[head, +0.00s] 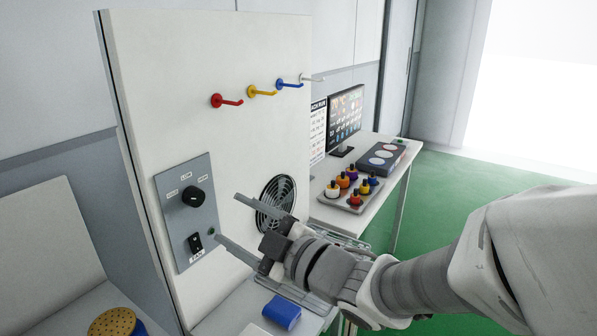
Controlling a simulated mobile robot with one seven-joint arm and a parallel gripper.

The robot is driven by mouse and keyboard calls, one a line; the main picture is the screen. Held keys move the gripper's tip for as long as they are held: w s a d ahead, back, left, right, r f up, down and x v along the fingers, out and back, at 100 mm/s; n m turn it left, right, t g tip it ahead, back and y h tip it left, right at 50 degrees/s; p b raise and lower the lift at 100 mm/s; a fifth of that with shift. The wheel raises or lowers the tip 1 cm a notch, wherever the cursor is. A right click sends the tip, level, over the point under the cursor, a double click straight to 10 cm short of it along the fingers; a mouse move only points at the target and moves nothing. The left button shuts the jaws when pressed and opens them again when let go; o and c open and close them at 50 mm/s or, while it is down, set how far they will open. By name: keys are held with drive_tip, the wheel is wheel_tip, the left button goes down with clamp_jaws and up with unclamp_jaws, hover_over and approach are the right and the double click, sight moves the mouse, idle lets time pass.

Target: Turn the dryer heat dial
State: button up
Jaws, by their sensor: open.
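The dryer heat dial (192,197) is a black round knob on a grey control plate (177,232) fixed to a white upright panel. Small labels sit in an arc above the dial. A black fan switch (195,243) is below it on the same plate, with a small round green light to its right. My gripper (225,216) reaches in from the right with its two long grey fingers spread apart. The fingers are empty. Their tips are to the right of the dial, one near its height and one lower, by the plate's right edge. They appear apart from the dial.
Red, yellow, blue and white hooks (228,101) stick out of the panel (150,80) above. A round fan grille (276,200) is behind my gripper. A blue object (282,313) lies below. A table (372,202) with a bottle tray and monitor stands behind.

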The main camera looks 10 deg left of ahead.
sight(197, 199)
drive_tip(key=x, duration=1)
drive_tip(key=shift+a+p, duration=0.1)
drive_tip(key=shift+p, duration=0.3)
clamp_jaws()
